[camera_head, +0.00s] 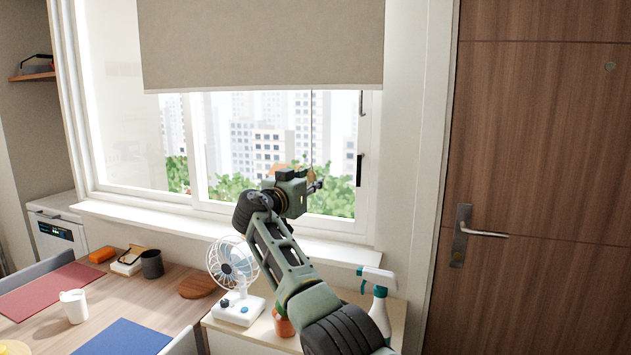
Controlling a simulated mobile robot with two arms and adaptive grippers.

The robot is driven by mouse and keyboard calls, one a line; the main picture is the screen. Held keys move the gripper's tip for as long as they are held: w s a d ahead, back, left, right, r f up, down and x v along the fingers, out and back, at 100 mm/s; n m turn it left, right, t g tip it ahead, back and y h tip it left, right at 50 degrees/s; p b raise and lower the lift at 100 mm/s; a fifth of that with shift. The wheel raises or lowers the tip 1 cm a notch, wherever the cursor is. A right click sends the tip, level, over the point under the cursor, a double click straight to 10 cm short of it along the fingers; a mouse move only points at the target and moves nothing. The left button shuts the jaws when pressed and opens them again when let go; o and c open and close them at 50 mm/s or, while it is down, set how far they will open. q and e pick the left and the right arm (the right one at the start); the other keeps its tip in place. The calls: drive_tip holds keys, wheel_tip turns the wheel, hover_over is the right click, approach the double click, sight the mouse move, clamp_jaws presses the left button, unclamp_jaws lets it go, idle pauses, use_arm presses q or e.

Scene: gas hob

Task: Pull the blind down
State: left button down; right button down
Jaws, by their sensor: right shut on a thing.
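The beige roller blind (262,45) hangs over the upper part of the window, with its bottom edge well above the sill. A thin pull cord (311,125) hangs below the blind's right part and runs down to my right gripper. My right gripper (315,184) is raised in front of the window's lower right part. It is shut on the cord, though its fingertips are small and partly hidden by the gripper body. My left gripper is not in view.
A white fan (233,262) and a spray bottle (380,303) stand on a low cabinet below my right arm. A table with a white cup (74,305) and a dark cup (151,264) is at left. A wooden door (540,180) is at right.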

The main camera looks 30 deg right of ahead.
drive_tip(key=shift+a+f, duration=0.1)
drive_tip(key=shift+f, duration=0.05)
drive_tip(key=c, duration=2)
unclamp_jaws()
drive_tip(key=o, duration=0.4)
drive_tip(key=shift+a, duration=0.1)
drive_tip(key=shift+o, duration=0.2)
drive_tip(key=v, duration=1.2)
